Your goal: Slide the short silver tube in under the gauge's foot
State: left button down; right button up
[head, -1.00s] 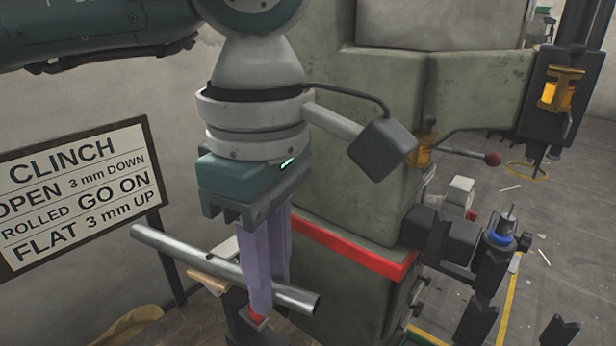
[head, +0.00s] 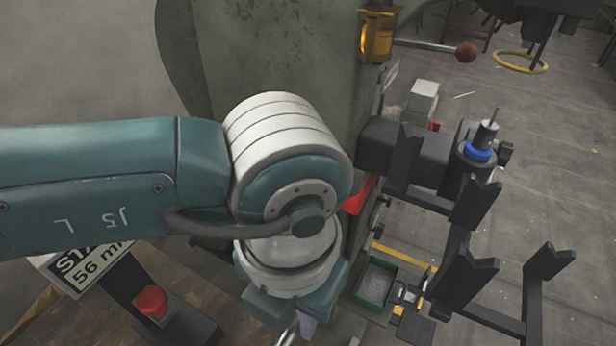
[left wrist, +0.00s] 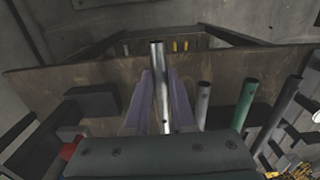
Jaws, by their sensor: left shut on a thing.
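My left gripper (head: 307,326) is mostly hidden under its own wrist in the head view. In the left wrist view its purple fingers (left wrist: 160,105) are shut on a silver tube (left wrist: 160,75), whose open end points away from me. A bit of that tube (head: 290,333) also shows at the bottom edge of the head view. What looks like the gauge (head: 485,138), a dark cylinder with a blue ring and a thin spindle, stands right of the gripper, well apart from it. I cannot make out its foot. My right gripper is not in view.
Black V-notched supports (head: 475,203) stand at the right. A green tray (head: 375,287) lies right of my wrist. A red button (head: 152,300) sits at lower left. Another silver tube (left wrist: 203,103) and a green tube (left wrist: 243,105) show right of the held tube.

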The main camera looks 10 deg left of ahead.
pick_arm(q)
jog(key=shift+s, duration=0.1)
jog(key=w+a, duration=0.1)
jog(key=a, duration=0.2)
jog(key=w+a+b, duration=0.1)
jog(key=a, duration=0.2)
jog(key=w+a+f, duration=0.1)
jog(key=w+a, duration=0.1)
jog(key=a, duration=0.1)
jog(key=shift+a+f+b, duration=0.1)
jog(key=shift+a+b, duration=0.05)
jog(key=shift+b, duration=0.15)
jog(key=shift+w+a, duration=0.2)
jog(key=shift+a, duration=0.25)
jog(key=shift+w+a, duration=0.2)
jog(key=shift+a, duration=0.25)
jog(key=shift+f+b, duration=0.4)
jog(key=shift+b, duration=0.1)
jog(key=c, duration=0.7)
grip_release()
jog(key=shift+r, duration=0.1)
notch_tip(320, 180, up, 10)
jog(key=shift+f+p, duration=0.1)
jog(key=shift+p, duration=0.5)
